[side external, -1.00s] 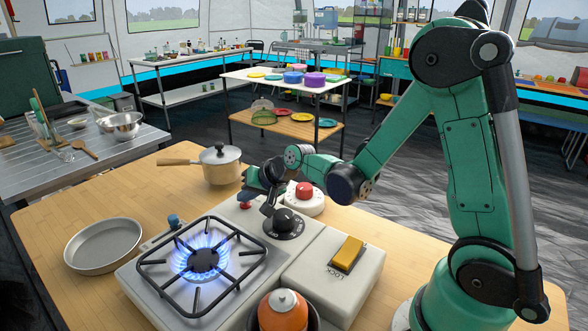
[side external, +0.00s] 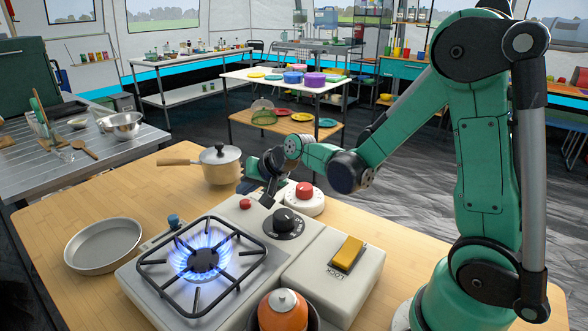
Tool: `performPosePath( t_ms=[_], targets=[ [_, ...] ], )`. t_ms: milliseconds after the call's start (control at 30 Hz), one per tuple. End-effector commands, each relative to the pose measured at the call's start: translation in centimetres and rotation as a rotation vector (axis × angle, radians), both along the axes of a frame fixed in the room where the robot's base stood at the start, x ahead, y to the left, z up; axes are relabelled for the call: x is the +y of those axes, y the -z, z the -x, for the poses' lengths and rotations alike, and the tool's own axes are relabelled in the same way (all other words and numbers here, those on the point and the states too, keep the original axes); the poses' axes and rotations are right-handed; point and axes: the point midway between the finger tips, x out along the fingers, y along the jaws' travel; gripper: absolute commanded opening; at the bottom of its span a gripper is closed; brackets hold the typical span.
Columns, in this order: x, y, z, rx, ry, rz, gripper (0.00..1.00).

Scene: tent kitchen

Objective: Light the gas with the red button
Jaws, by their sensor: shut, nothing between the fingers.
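The gas stove (side external: 190,290) stands on the wooden table, and a blue flame (side external: 204,252) burns on its burner under the black grate. A small red button (side external: 245,204) sits at the stove's back edge, uncovered. A black knob (side external: 285,220) is on the panel to its right. A larger red button (side external: 305,190) sits on a round white base behind the knob. My gripper (side external: 270,198) is shut and empty, pointing down between the small red button and the white base, apart from the small button; its exact height is hard to tell.
A saucepan (side external: 221,168) with a lid stands behind the stove. A grey pan (side external: 104,245) lies at the left. An orange pot (side external: 283,311) is at the front, and a yellow lock lever (side external: 347,254) is at the right. A blue knob (side external: 174,220) is behind the grate.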

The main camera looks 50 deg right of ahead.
Motion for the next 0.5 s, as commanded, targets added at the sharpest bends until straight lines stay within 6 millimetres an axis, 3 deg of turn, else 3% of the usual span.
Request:
performPosePath(
  t_ms=[167,500],
  targets=[
    [0.0,-0.5,0.0,0.000,0.000,0.000,0.00],
    [0.0,-3.9,0.0,0.000,0.000,0.000,0.00]
  ],
)
